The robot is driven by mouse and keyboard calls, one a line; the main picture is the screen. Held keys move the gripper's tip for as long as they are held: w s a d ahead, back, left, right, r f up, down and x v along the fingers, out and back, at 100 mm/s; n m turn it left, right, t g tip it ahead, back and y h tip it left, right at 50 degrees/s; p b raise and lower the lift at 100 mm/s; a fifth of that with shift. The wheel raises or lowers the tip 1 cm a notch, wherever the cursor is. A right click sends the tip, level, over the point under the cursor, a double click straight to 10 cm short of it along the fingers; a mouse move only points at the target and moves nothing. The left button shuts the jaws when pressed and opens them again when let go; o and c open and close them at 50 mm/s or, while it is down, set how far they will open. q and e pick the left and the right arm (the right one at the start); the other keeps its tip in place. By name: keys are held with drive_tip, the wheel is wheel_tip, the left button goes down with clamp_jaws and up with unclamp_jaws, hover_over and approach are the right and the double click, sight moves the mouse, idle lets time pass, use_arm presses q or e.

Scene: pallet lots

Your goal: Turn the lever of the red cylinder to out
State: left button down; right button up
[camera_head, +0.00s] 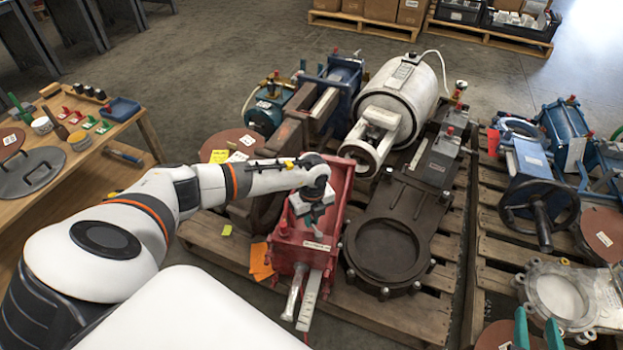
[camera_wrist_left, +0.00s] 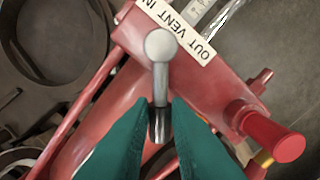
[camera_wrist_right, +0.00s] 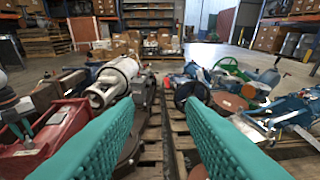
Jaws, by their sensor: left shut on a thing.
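The red cylinder (camera_head: 338,185) lies on the pallet in the middle of the head view. Its white label (camera_wrist_left: 195,32) reads OUT, VENT and IN in the left wrist view. The lever (camera_wrist_left: 161,88) is a metal pin with a round silver knob, pointing at the label with the knob nearest VENT; its exact setting is hard to tell. My left gripper (camera_head: 312,214) is over the cylinder, its green fingers (camera_wrist_left: 160,125) shut on the lever's lower shaft. My right gripper (camera_head: 538,338) is open and empty, fingers wide apart also in the right wrist view (camera_wrist_right: 165,135).
A dark valve (camera_head: 385,235) and a white cylinder (camera_head: 415,85) lie right of the red cylinder. A red cap (camera_wrist_left: 275,135) sticks out beside the lever. A wooden bench (camera_head: 100,165) stands left. A second pallet with a handwheel (camera_head: 540,212) is right.

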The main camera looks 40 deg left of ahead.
sight(312, 221)
use_arm(q)
drive_tip(key=c, duration=1.4)
unclamp_jaws()
drive_tip(key=shift+o, duration=0.2)
drive_tip(key=shift+r, duration=0.15)
